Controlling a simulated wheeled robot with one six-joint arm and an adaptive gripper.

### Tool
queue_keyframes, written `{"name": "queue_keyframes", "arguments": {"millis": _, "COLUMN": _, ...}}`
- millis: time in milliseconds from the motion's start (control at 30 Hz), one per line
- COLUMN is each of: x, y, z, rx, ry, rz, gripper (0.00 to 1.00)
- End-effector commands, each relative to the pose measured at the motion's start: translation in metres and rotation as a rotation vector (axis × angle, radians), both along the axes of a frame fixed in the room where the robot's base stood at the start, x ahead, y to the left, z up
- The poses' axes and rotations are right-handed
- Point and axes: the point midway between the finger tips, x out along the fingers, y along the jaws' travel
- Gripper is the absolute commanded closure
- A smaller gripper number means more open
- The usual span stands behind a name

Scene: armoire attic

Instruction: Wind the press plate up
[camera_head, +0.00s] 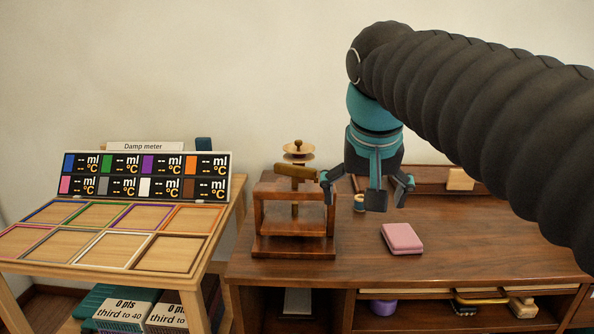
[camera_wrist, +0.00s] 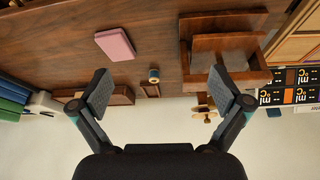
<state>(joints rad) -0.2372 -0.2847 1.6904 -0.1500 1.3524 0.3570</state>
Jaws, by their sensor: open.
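The wooden press (camera_head: 262,220) stands near the left end of the desk, upright, with a base, side posts and a top beam. A dark bar handle (camera_head: 290,171) lies across a short screw above the beam. My gripper (camera_head: 367,190) hangs pointing down, open and empty, just right of the press and close to the handle's right end. In the wrist view the press (camera_wrist: 228,48) is at the upper right, partly behind one finger of my gripper (camera_wrist: 160,92).
A pink box (camera_head: 401,238) and a small spool (camera_head: 360,203) lie right of the press. A brass-coloured stand (camera_head: 298,148) rises behind the handle. The damp meter table (camera_head: 120,262) is at the left. The desk top (camera_head: 480,240) is clear at right.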

Motion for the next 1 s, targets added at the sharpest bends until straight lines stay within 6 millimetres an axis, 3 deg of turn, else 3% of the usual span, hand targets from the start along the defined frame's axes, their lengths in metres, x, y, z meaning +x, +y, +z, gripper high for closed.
{"name": "queue_keyframes", "arguments": {"millis": 33, "x": 0.015, "y": 0.011, "z": 0.014, "rx": -0.002, "ry": 0.003, "rz": -0.011, "gripper": 0.0}}
{"name": "queue_keyframes", "arguments": {"millis": 200, "x": 0.051, "y": 0.044, "z": 0.057, "rx": -0.005, "ry": 0.014, "rz": -0.082, "gripper": 0.0}}
{"name": "queue_keyframes", "arguments": {"millis": 500, "x": 0.089, "y": 0.105, "z": 0.102, "rx": 0.001, "ry": 0.019, "rz": -0.221, "gripper": 0.0}}
{"name": "queue_keyframes", "arguments": {"millis": 767, "x": 0.095, "y": 0.13, "z": 0.112, "rx": 0.012, "ry": 0.016, "rz": -0.288, "gripper": 0.0}}
{"name": "queue_keyframes", "arguments": {"millis": 1000, "x": 0.101, "y": 0.128, "z": 0.092, "rx": 0.012, "ry": 0.017, "rz": -0.297, "gripper": 0.0}}
